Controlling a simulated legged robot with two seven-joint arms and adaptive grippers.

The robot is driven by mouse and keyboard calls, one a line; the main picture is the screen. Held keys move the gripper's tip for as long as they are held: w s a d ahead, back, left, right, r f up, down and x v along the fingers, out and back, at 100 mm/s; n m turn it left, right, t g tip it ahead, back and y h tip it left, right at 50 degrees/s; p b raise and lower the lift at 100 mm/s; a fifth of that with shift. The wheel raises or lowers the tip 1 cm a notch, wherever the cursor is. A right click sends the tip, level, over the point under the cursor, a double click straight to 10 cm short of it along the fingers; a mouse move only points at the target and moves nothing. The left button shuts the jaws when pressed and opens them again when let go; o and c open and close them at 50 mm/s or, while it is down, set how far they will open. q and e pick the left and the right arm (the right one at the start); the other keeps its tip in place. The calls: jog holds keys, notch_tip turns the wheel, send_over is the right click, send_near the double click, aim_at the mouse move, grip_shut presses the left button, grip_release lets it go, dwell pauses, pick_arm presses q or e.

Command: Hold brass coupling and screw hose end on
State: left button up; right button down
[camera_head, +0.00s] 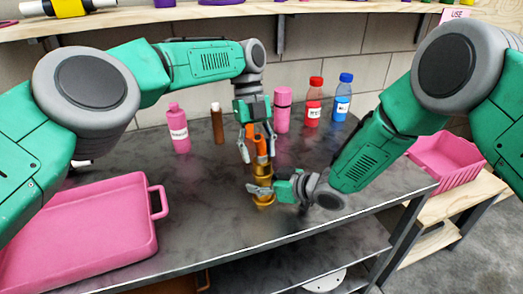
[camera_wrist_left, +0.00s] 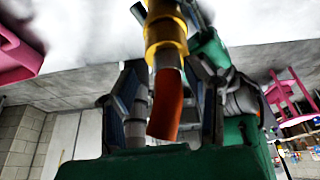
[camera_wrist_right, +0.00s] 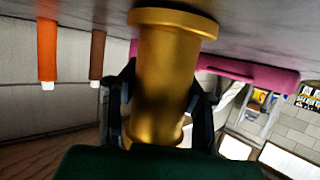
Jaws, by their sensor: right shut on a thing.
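The brass coupling (camera_head: 264,200) stands upright on the dark table in the head view; it fills the middle of the right wrist view (camera_wrist_right: 168,75). My right gripper (camera_head: 262,189) is shut on it from the right side, one finger on each side. The orange hose end (camera_head: 262,146) is upright directly above the coupling, in line with it, and seems to meet its top. My left gripper (camera_head: 258,153) points down around the hose end with its fingers apart. In the left wrist view, the orange hose (camera_wrist_left: 165,105) lies between the open fingers.
A pink tray (camera_head: 160,215) lies at the left. Several bottles stand behind: pink (camera_head: 178,135), brown (camera_head: 217,128), another pink (camera_head: 283,115), red (camera_head: 314,110) and blue (camera_head: 343,105). A pink basket (camera_head: 445,165) is at the right. The table's front edge is close below the coupling.

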pick_arm(q)
jog(key=shift+d, duration=0.2)
jog(key=shift+d+r, duration=0.1)
jog(key=shift+r, duration=0.4)
notch_tip(320, 180, up, 4)
jog(key=shift+f, duration=0.2)
jog(key=shift+d, duration=0.1)
jog(key=shift+o, duration=0.3)
